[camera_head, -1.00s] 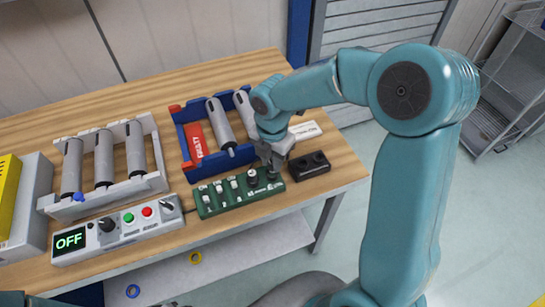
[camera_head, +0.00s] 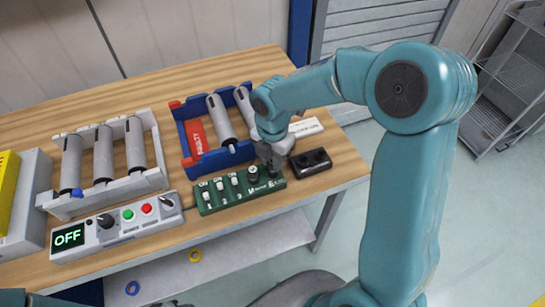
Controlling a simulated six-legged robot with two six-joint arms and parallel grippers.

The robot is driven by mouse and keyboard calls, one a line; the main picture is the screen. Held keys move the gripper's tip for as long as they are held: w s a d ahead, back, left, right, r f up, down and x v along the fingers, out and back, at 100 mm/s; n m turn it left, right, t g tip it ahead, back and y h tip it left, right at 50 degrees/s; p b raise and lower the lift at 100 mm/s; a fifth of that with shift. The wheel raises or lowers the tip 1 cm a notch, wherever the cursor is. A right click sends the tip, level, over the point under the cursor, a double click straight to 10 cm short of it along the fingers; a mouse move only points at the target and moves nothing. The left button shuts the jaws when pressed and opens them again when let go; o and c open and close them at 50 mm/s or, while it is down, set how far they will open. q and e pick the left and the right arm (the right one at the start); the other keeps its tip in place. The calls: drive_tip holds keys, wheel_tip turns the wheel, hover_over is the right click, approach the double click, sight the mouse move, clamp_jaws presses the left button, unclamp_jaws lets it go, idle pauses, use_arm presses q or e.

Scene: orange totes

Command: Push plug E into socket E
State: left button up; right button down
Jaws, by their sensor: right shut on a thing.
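A green socket strip (camera_head: 228,198) with several white switches and a black knob-like plug (camera_head: 253,174) lies near the front edge of the table. My right gripper (camera_head: 272,168) is shut at the strip's right end, pointing down. The thing in its jaws is mostly hidden by the fingers; it appears to be the dark plug E. It is at or just above the strip's right end, and I cannot tell how deep it sits. The socket under it is hidden. My left gripper is not in view.
A black two-hole block (camera_head: 311,162) lies just right of the strip. A blue rack (camera_head: 187,138) with grey cylinders stands behind it. A white rack (camera_head: 152,181) and a control box reading OFF (camera_head: 70,238) are at left. The table's front edge is close.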

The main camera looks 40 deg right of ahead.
drive_tip(key=shift+f, duration=0.4)
idle(0.5)
drive_tip(key=c, duration=0.9)
unclamp_jaws()
drive_tip(key=shift+o, duration=0.2)
drive_tip(key=shift+r, duration=0.15)
wheel_tip(320, 180, up, 16)
